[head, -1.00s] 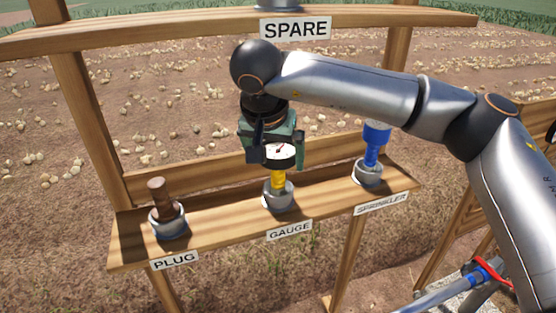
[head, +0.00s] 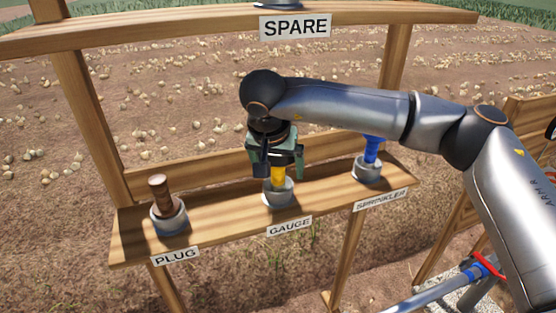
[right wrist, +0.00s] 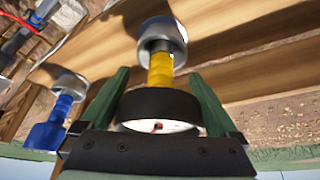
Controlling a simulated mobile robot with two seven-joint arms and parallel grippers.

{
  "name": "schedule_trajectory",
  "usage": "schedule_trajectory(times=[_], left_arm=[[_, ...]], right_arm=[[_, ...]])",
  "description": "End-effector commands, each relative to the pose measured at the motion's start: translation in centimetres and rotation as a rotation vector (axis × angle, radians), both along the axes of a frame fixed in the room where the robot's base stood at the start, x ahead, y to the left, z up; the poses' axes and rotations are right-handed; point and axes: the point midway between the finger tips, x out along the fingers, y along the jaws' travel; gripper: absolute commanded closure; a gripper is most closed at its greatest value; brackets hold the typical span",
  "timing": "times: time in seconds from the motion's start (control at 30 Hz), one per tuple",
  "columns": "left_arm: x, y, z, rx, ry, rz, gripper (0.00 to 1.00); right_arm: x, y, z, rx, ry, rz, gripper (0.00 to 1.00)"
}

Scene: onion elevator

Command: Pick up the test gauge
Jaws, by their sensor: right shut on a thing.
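The test gauge has a yellow stem (head: 278,178) that stands upright in a grey metal cup (head: 278,195) above the GAUGE label. In the right wrist view its black round body (right wrist: 158,103), with part of the white dial showing, lies between the green fingers. My right gripper (head: 277,170) comes down from above and is shut on the gauge. In the head view the gripper hides the dial. The stem's lower end is inside the cup. My left gripper is not in view.
On the same wooden shelf (head: 225,222), a brown plug (head: 159,189) stands in a cup at left and a blue sprinkler (head: 372,150) in a cup at right. A higher beam (head: 150,30) carries the SPARE sign (head: 295,26). A blue pipe with a red part (head: 488,264) is at lower right.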

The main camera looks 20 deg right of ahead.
Motion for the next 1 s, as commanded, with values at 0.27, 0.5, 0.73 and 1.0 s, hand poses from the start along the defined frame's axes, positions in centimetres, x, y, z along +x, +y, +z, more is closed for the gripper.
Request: schedule_trajectory(times=[0.27,0.5,0.73,1.0], left_arm=[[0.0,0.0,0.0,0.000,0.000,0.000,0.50],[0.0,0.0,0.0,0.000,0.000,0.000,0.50],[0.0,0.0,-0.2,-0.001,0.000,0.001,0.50],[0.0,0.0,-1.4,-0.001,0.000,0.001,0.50]], right_arm=[[0.0,0.0,0.1,0.000,-0.001,0.000,0.64],[0.0,0.0,0.2,0.001,-0.003,0.000,0.75],[0.1,0.0,0.7,0.001,-0.004,0.000,0.75],[-0.6,0.4,1.3,-0.045,-0.072,0.004,0.76]])
